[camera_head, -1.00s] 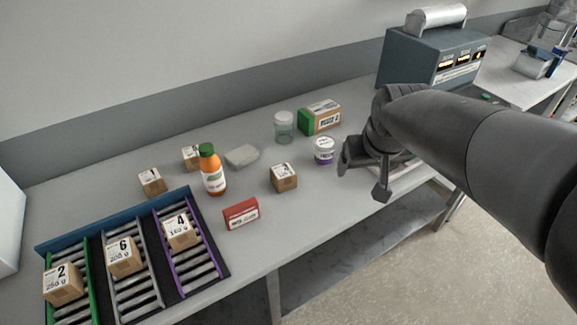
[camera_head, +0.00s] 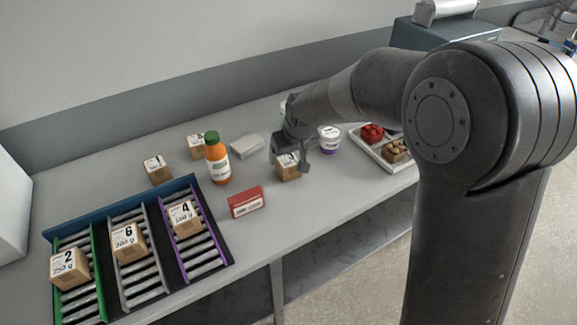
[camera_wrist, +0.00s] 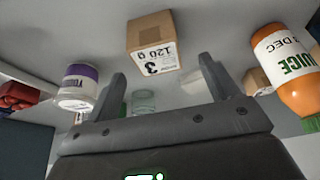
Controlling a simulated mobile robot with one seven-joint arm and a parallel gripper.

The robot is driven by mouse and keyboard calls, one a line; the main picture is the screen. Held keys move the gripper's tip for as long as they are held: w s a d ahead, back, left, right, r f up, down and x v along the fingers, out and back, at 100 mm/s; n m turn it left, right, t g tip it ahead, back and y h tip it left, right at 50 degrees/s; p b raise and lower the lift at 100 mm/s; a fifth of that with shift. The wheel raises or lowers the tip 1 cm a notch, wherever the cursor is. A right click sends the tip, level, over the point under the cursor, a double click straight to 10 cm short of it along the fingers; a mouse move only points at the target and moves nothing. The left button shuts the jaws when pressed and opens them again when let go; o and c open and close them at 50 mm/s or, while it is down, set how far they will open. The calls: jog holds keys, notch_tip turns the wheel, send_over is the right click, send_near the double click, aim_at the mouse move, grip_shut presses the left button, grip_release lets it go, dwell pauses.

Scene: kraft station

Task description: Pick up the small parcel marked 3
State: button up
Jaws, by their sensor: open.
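The small parcel marked 3 is a brown box with a white label; in the wrist view the parcel (camera_wrist: 150,42) shows "3" and "120 g", upside down, ahead of the fingers. In the head view the parcel (camera_head: 289,172) stands on the bench, partly hidden by my gripper. My gripper (camera_head: 290,160) is over the parcel with its fingers apart and nothing held. In the wrist view my gripper (camera_wrist: 162,82) has its two fingers spread, the box lying beyond and between their tips. Whether a finger touches the box I cannot tell.
A juice bottle (camera_head: 217,160), a red box (camera_head: 246,201) and a purple-banded tub (camera_head: 329,140) stand near the parcel. A white tray (camera_head: 371,151) holds food items at right. The roller rack (camera_head: 125,206) at left holds parcels 2, 6 and 4.

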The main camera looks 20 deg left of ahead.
aim_at(288, 160)
jog(key=shift+x, duration=3.45)
jog(key=shift+d, duration=0.1)
jog(key=c, duration=1.1)
